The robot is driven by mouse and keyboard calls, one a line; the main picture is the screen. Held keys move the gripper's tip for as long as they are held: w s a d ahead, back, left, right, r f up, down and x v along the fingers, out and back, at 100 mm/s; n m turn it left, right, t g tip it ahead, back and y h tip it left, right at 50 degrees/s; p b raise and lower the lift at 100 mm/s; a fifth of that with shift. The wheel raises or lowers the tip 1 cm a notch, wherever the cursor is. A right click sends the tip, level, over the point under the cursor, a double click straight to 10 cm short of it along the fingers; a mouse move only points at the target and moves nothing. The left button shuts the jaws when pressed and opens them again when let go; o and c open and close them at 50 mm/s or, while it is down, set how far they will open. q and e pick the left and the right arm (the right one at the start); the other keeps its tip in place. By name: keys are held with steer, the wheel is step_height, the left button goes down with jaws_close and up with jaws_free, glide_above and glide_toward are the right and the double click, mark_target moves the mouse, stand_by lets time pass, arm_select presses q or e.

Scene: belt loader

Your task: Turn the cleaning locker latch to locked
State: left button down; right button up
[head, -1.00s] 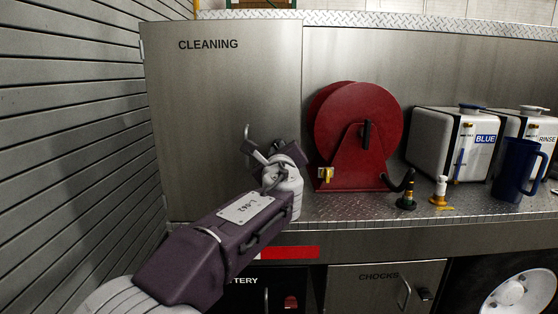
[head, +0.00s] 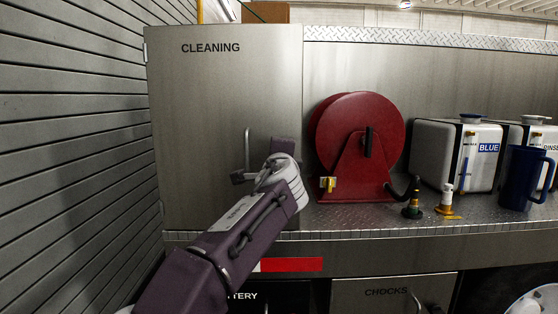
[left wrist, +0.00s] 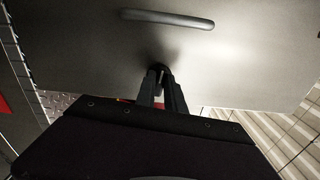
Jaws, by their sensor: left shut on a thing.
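The grey cleaning locker door (head: 200,110) bears the word CLEANING and appears shut. Its vertical bar handle (head: 247,146) shows just left of my left gripper (head: 264,166), and it also shows in the left wrist view (left wrist: 168,18). In that view, the dark latch (left wrist: 159,72) sits on the door between the tips of my left gripper (left wrist: 161,84), which is shut on it. My gripper hides the latch in the head view, and its exact turn angle is hard to tell. My right gripper is out of view.
A red hose reel (head: 358,145) stands right of the locker on a diamond-plate deck. Farther right are a BLUE-labelled tank (head: 452,155), a blue jug (head: 523,178) and small nozzles (head: 447,202). A slatted wall (head: 70,150) is close on the left.

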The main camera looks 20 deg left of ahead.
arm_select(q)
steer(key=shift+n, duration=0.5)
steer(key=shift+b, duration=0.3)
steer(key=c, duration=1.4)
jaws_free()
steer(key=shift+c, duration=0.2)
steer(key=shift+s, duration=0.1)
steer(key=b+v, duration=0.1)
steer(key=v, duration=0.8)
steer(key=shift+b, duration=0.35)
